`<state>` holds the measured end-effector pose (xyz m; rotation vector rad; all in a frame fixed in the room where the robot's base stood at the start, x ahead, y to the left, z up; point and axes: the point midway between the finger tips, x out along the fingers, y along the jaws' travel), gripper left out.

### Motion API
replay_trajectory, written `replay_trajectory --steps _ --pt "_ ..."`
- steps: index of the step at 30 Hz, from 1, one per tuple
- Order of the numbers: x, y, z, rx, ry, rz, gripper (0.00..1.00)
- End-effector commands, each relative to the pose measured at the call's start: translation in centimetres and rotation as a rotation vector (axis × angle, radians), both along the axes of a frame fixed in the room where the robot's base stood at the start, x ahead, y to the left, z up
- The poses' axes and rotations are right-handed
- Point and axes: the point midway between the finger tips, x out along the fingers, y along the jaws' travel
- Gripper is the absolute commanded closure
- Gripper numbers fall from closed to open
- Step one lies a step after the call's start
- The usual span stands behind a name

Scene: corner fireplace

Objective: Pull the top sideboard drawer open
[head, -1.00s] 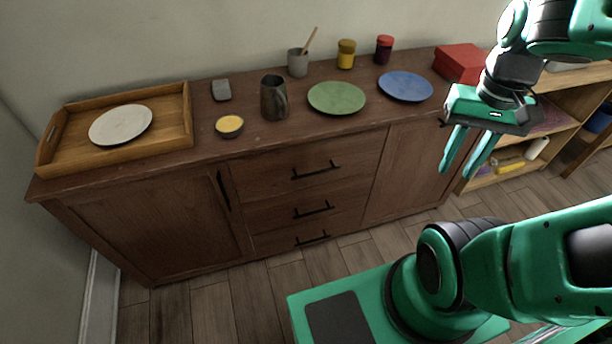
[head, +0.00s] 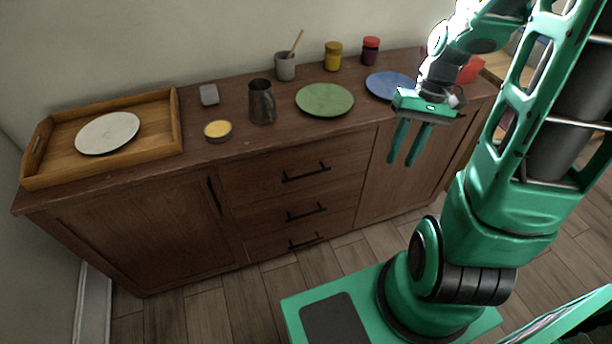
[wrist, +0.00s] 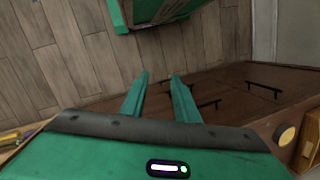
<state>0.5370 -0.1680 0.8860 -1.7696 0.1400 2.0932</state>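The dark brown wooden sideboard (head: 150,225) stands against the wall, with three drawers stacked in its middle. The top drawer (head: 262,178) is shut, and its black bar handle (head: 306,173) sits at the middle of its front. In the wrist view, three dark handles show at the right, the largest of them (wrist: 264,86) apart from my fingers. My gripper (head: 403,163) is to the right of the top drawer, in front of the right door in the picture, fingers pointing down. Its fingers (wrist: 158,78) are parted with nothing between them.
On the sideboard top are a wooden tray (head: 176,112) with a white plate (head: 107,132), a yellow-filled bowl (head: 217,131), a dark jug (head: 262,104), a green plate (head: 325,99) and a blue plate (head: 383,84). Floor before the left door is clear.

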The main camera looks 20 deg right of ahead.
Motion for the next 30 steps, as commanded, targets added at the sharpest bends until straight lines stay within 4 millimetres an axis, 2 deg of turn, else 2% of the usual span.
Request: replay_trajectory --steps 1,9,18,24,30 --pt "0.8 0.0 -1.3 0.036 0.01 0.007 0.72" --pt "4.7 1.3 -7.4 0.245 -0.002 0.041 0.72" --pt "8.1 3.5 -13.7 0.514 -0.068 0.023 0.72" --pt "10.1 5.1 -17.1 0.706 -0.144 -0.027 0.72" --pt "12.0 6.6 -19.6 0.9 -0.246 -0.105 0.72"
